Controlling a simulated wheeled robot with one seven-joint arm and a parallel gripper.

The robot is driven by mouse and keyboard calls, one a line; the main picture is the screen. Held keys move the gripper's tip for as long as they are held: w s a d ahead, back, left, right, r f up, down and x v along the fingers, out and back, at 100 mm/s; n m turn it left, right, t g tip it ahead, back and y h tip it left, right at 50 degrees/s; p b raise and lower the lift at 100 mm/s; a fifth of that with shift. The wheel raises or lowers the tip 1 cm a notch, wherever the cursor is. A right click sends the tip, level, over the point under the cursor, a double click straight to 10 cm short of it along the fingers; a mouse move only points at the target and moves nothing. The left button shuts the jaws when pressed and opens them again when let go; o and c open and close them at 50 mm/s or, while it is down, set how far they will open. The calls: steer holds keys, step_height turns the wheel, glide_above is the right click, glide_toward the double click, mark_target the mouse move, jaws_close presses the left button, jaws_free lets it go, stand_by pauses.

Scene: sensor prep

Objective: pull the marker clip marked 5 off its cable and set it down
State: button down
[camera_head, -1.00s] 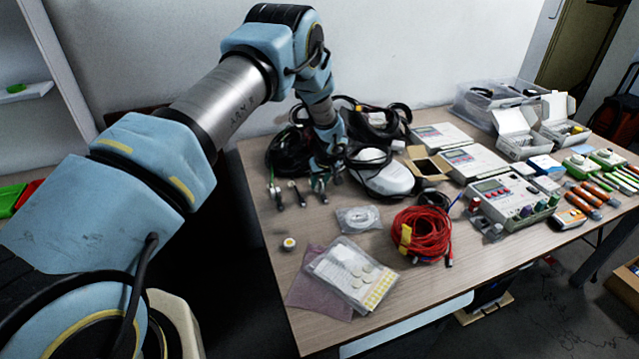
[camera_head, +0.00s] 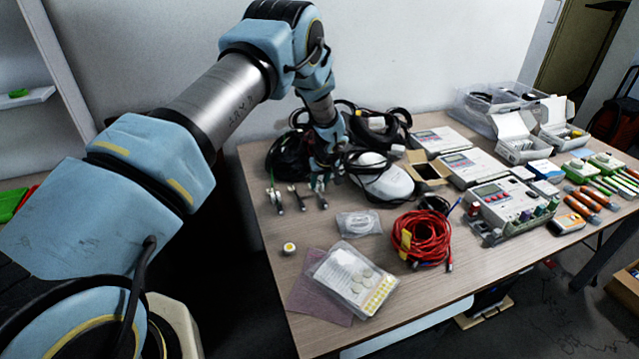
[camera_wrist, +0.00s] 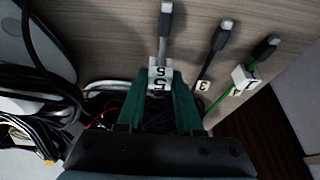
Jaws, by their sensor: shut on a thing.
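My gripper (camera_wrist: 160,92) is shut on the white marker clip marked 5 (camera_wrist: 160,74), which sits between its green fingertips in the wrist view. A grey cable with a metal-tipped plug (camera_wrist: 165,22) runs out from the clip, away from my gripper. I cannot tell whether the clip is still fully around the cable. Two more dark plugs lie to its right, with clips marked 3 (camera_wrist: 203,86) and 1 (camera_wrist: 243,80) near their cables. In the head view my gripper (camera_head: 319,178) is low over the table's back left, and the clip there is too small to make out.
A white rounded device (camera_head: 392,184) and black cable coils stand right beside my gripper. A clear bag (camera_head: 358,223), a red cable coil (camera_head: 421,237) and a small round pot (camera_head: 289,248) lie nearer. The table's front left (camera_head: 270,222) has bare room.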

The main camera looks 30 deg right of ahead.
steer(key=shift+r+p, duration=0.3)
steer(key=shift+r, duration=0.8)
stand_by(0.6)
